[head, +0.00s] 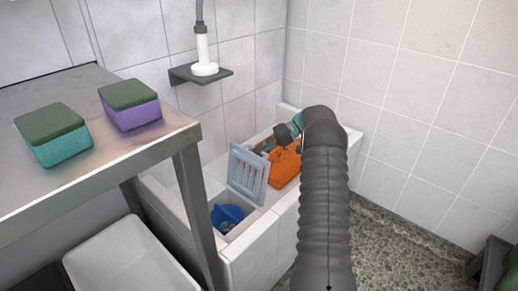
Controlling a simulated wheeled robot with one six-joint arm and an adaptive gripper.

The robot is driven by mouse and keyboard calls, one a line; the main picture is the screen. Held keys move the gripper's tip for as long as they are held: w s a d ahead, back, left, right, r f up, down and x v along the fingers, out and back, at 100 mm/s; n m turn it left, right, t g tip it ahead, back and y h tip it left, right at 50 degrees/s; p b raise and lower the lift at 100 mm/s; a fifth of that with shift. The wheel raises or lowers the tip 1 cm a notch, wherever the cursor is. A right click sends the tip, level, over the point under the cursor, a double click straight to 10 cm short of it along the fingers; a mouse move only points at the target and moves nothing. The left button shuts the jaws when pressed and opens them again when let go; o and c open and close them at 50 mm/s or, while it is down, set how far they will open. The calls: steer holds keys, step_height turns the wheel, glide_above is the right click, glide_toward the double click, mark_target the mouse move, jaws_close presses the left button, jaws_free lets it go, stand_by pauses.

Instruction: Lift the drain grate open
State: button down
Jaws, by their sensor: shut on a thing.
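The drain grate (248,173) is a pale blue-grey slatted panel in the head view. It stands tilted up steeply over a white tiled trough (252,250). My gripper (264,148) is at the grate's upper right edge and shut on it. My wrist and the dark arm hide part of the gripper, so the exact finger contact is hard to see. A blue round object (228,216) lies in the open recess in front of the grate.
An orange object (284,168) lies in the trough behind the grate. A metal table (100,165) at left bears a teal sponge (56,140) and a purple sponge (132,108). A white tub (130,260) stands below. A wall shelf (200,77) holds a white shower head (203,55).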

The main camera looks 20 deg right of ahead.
steer(key=shift+a+f, duration=0.1)
steer(key=shift+f, duration=0.45)
steer(key=c, duration=1.2)
jaws_free()
steer(key=shift+w+a, duration=0.1)
steer(key=shift+v, duration=4)
